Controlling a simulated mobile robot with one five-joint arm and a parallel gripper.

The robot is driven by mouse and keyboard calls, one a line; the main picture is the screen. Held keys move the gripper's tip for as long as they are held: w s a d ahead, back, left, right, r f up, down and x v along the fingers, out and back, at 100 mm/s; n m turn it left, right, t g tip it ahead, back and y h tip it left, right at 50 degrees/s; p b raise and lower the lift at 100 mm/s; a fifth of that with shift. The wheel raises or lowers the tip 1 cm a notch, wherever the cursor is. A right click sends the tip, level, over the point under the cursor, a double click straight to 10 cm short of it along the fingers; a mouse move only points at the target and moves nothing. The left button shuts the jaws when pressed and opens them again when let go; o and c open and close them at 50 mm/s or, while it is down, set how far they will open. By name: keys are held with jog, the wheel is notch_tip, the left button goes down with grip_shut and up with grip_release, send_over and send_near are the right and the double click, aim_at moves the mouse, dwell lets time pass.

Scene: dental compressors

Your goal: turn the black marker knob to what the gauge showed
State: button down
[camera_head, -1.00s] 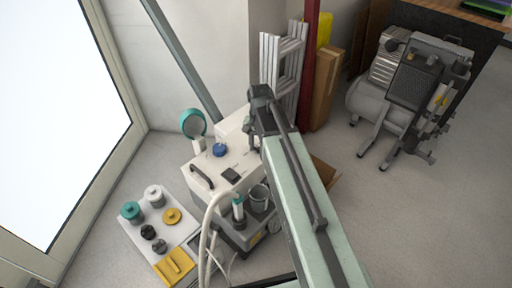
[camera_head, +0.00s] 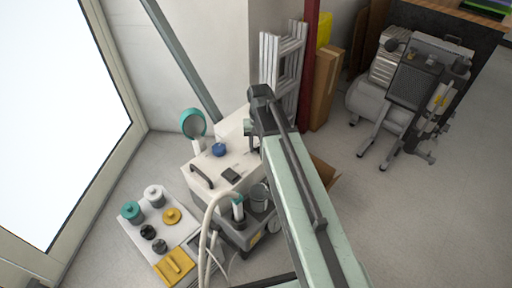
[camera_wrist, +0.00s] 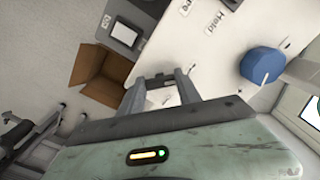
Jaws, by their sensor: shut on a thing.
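A white machine (camera_head: 236,160) stands on the floor left of my arm in the head view. Its top carries a blue knob (camera_head: 219,149), which also shows at right in the wrist view (camera_wrist: 263,65), clear of my fingers. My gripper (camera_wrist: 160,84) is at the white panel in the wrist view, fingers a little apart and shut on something. What it holds, seemingly the black marker knob, is mostly hidden between the fingers. A label reading "Hold" is on the panel. In the head view my arm hides most of the gripper. I cannot read any gauge or knob setting.
A tray (camera_head: 180,244) with teal, white, black and yellow parts lies on the floor at lower left. A cardboard box (camera_wrist: 103,77) stands beside the machine. A grey compressor (camera_head: 405,90) stands at upper right.

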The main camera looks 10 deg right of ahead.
aim_at(259, 148)
jog(key=shift+d, duration=0.1)
jog(key=c, duration=0.8)
grip_release()
jog(key=shift+c, duration=0.2)
notch_tip(259, 148, up, 8)
jog(key=p, duration=0.8)
jog(key=shift+f, duration=0.1)
